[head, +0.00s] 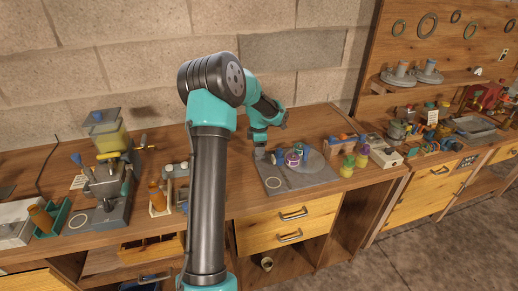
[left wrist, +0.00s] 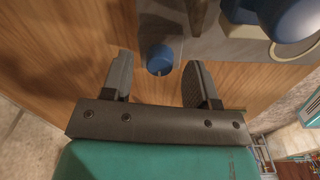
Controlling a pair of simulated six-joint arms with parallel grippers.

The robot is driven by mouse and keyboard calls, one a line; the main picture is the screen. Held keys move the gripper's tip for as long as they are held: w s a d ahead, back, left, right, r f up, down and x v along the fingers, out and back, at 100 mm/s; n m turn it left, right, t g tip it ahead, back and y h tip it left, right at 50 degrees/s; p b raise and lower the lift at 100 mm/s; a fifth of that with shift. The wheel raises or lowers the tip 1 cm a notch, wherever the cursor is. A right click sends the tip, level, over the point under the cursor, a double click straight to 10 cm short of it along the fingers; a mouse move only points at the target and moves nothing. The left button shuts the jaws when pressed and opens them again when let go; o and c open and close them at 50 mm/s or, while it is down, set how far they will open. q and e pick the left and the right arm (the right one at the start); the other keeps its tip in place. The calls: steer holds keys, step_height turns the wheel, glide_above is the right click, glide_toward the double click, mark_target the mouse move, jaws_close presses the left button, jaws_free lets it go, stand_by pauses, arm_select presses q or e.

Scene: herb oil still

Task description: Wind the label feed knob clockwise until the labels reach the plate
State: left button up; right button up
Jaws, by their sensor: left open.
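A blue knob (left wrist: 160,60) with a small pale mark on its rim shows in the left wrist view, beside a grey surface. I take it to be the label feed knob. My left gripper (left wrist: 158,82) is open, with one finger on each side of the knob and visible gaps between; neither finger appears to touch it. In the head view my left gripper (head: 259,143) points down at the left edge of a grey base plate (head: 300,184) on the bench. The knob cannot be picked out there. Labels cannot be made out. My right gripper is not in view.
A larger blue rounded part (left wrist: 285,15) is close at the wrist view's top right. Purple jars (head: 293,159) stand on the base plate. Yellow-green jars (head: 347,167) are to its right. A press-like stand (head: 107,170) is far left.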

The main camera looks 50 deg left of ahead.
arm_select(q)
steer(key=shift+f, duration=0.5)
steer(key=c, duration=0.9)
